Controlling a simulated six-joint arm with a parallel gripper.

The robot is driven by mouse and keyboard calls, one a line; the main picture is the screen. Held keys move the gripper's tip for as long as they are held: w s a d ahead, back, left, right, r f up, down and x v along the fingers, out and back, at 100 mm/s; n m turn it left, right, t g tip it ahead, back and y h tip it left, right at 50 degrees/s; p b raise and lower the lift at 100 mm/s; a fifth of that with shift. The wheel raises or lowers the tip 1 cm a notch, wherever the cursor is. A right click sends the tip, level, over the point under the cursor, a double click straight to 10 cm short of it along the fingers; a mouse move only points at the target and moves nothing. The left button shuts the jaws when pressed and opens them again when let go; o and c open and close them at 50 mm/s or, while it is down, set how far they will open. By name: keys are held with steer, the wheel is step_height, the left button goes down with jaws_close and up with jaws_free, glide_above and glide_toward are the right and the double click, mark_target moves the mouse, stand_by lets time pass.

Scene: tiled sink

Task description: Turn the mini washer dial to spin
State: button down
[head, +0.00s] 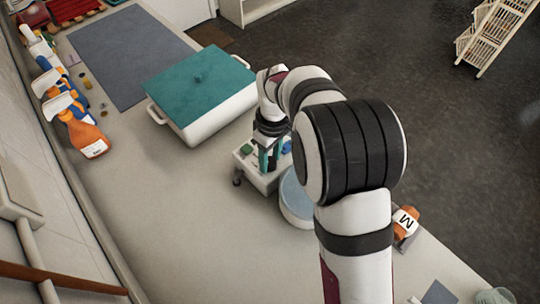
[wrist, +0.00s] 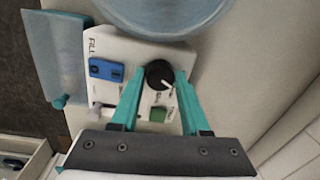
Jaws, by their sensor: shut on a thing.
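The mini washer's white panel (wrist: 125,50) shows in the wrist view, with a black round dial (wrist: 158,75) near its middle right. A white pointer line on the dial points to the lower right. My gripper (wrist: 159,74) has its teal fingers on either side of the dial, shut on it. Small lettering by the dial is partly covered by the fingers and too small to read. "FILL" stands beside a blue switch (wrist: 106,69), and a green button (wrist: 158,114) sits between the fingers. In the head view the washer (head: 262,181) is partly behind my arm, and the dial is hidden.
A round blue-topped tub (head: 296,203) adjoins the washer. Orange spray bottles (head: 88,138) line the wall. An orange bottle marked M (head: 404,222) lies right of my arm. The front-left counter is clear.

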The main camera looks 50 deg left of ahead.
mark_target(274, 162)
steer(key=m, duration=0.5)
steer(key=shift+m, duration=0.3)
steer(key=m, duration=0.4)
steer(key=shift+m+y, duration=0.3)
steer(key=shift+m, duration=0.1)
steer(key=shift+c, duration=1.9)
jaws_free()
step_height(274, 162, up, 16)
steer(key=shift+w+d, duration=0.3)
steer(key=shift+d, duration=0.1)
steer(key=shift+f, duration=0.1)
